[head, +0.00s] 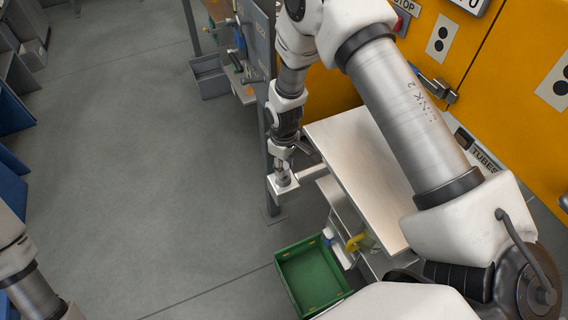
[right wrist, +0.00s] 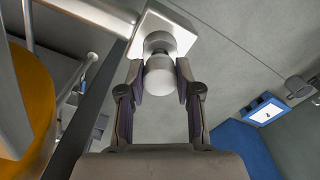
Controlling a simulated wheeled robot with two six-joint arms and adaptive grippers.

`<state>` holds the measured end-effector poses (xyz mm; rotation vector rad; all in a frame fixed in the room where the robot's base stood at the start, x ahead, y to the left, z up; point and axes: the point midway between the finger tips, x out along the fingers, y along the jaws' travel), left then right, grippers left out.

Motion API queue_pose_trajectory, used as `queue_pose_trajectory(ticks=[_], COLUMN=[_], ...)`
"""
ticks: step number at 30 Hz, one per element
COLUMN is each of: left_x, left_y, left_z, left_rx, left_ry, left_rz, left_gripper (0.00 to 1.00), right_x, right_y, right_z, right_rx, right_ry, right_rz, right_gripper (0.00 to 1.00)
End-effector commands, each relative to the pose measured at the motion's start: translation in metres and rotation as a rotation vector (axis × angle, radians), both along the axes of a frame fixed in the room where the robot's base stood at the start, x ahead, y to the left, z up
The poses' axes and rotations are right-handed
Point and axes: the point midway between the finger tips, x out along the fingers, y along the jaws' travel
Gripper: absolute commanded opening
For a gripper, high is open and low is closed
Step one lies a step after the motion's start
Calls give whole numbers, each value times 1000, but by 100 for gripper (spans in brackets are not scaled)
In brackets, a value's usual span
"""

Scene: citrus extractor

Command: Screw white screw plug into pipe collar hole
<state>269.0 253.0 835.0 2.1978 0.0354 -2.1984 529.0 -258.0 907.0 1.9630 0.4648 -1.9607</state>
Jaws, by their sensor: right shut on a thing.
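The white screw plug (right wrist: 160,80) is between the two fingers of my right gripper (right wrist: 160,72), which is shut on it. The plug's far end meets a grey metal pipe collar (right wrist: 157,43), and I cannot tell how deep it sits in the hole. The collar is fixed to a small white square plate (right wrist: 184,34). In the head view my right gripper (head: 283,168) points down over the white plate (head: 289,188), and the plug is mostly hidden by the fingers. My left gripper is out of view; only part of my left arm shows at lower left.
A pale tabletop (head: 355,165) lies right of the plate. A green crate (head: 312,309) stands on the floor below it, and a grey bin (head: 212,85) stands farther back. Orange cabinets (head: 503,75) line the right side. The floor at left centre is clear.

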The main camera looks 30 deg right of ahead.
Motion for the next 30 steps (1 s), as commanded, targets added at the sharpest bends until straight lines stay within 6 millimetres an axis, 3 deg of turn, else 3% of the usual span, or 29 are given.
queue_pose_trajectory(ticks=[18, 19, 21, 30], left_x=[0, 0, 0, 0], left_y=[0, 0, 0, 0], left_z=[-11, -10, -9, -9], left_rx=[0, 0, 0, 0], left_ry=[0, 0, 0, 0], left_rz=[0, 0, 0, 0], left_gripper=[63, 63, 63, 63], right_x=[0, 0, 0, 0], right_y=[0, 0, 0, 0], right_z=[-16, -16, -15, -15], right_rx=[0, 0, 0, 0], right_ry=[0, -1, -1, 0], right_rz=[0, 0, 0, 0], right_gripper=[0, 40, 63, 63])
